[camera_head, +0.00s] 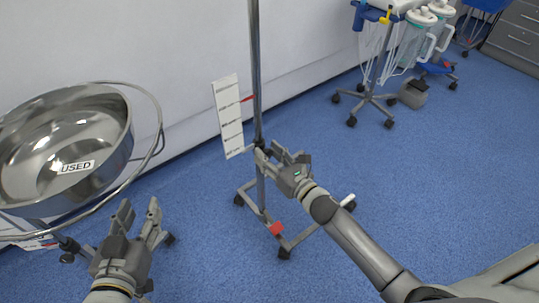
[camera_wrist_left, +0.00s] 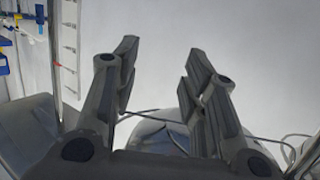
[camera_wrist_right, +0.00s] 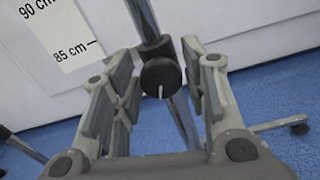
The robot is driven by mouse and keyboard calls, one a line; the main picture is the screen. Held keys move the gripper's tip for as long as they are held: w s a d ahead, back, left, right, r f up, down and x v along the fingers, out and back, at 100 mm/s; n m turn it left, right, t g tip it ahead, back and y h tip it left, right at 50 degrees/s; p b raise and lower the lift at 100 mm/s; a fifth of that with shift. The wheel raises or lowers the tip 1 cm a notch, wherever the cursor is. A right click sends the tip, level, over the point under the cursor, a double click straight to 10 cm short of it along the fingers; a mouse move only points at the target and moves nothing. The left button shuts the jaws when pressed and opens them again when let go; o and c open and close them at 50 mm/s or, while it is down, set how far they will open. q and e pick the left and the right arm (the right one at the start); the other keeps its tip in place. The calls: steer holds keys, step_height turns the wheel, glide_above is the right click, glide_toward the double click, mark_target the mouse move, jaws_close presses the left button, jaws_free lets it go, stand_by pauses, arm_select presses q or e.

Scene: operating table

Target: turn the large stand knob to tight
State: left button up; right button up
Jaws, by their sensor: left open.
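The large stand knob (camera_wrist_right: 161,77) is a dark round knob with a white line mark, on the metal pole (camera_head: 256,70) of a wheeled stand. In the right wrist view it sits between the fingers of my right gripper (camera_wrist_right: 158,92), which are apart with visible gaps on both sides. In the head view my right gripper (camera_head: 279,156) is at the pole and mostly hides the knob. The white line points downward. My left gripper (camera_head: 139,218) is open and empty, beside the steel bowl; it also shows in the left wrist view (camera_wrist_left: 160,58).
A steel bowl (camera_head: 110,130) labelled USED stands at the left in a ring holder. A white height scale (camera_head: 228,116) hangs beside the pole. The stand's wheeled base (camera_head: 299,238) has a red pedal. Equipment on wheels stands at the back right. Blue floor at the right is clear.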

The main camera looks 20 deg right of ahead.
steer(key=c, duration=0.6)
steer(key=shift+o, duration=0.2)
